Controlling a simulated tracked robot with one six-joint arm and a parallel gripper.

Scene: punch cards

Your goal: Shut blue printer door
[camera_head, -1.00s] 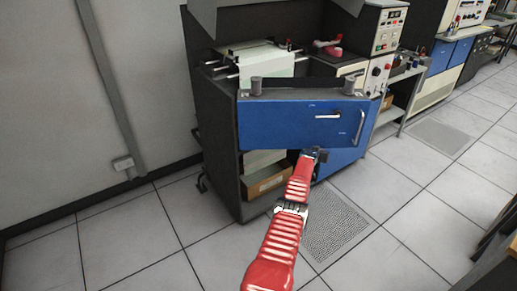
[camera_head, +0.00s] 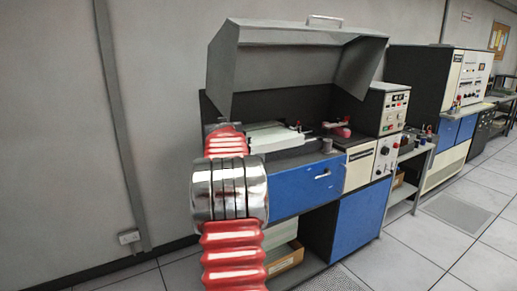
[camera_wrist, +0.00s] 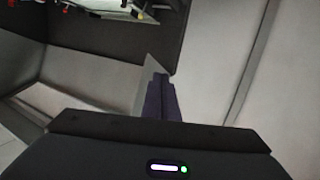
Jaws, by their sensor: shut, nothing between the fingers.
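The blue printer door (camera_head: 310,188) is the wide upper panel on the front of the printer cabinet (camera_head: 318,235). It looks roughly in line with the cream panel on its right. My arm hides its left end, so I cannot tell if it is fully flush. My arm rises in front of the printer's left side in the head view, and my gripper is hidden there. In the wrist view my gripper (camera_wrist: 160,98) shows its dark fingers together, holding nothing. Pale and dark grey surfaces lie beyond them.
The grey hood (camera_head: 295,60) stands raised over the printer. A cardboard box (camera_head: 285,258) sits on the open shelf below. A lower blue panel (camera_head: 360,228) is at the right. More machines line the wall; tiled floor (camera_head: 450,235) is clear at the right.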

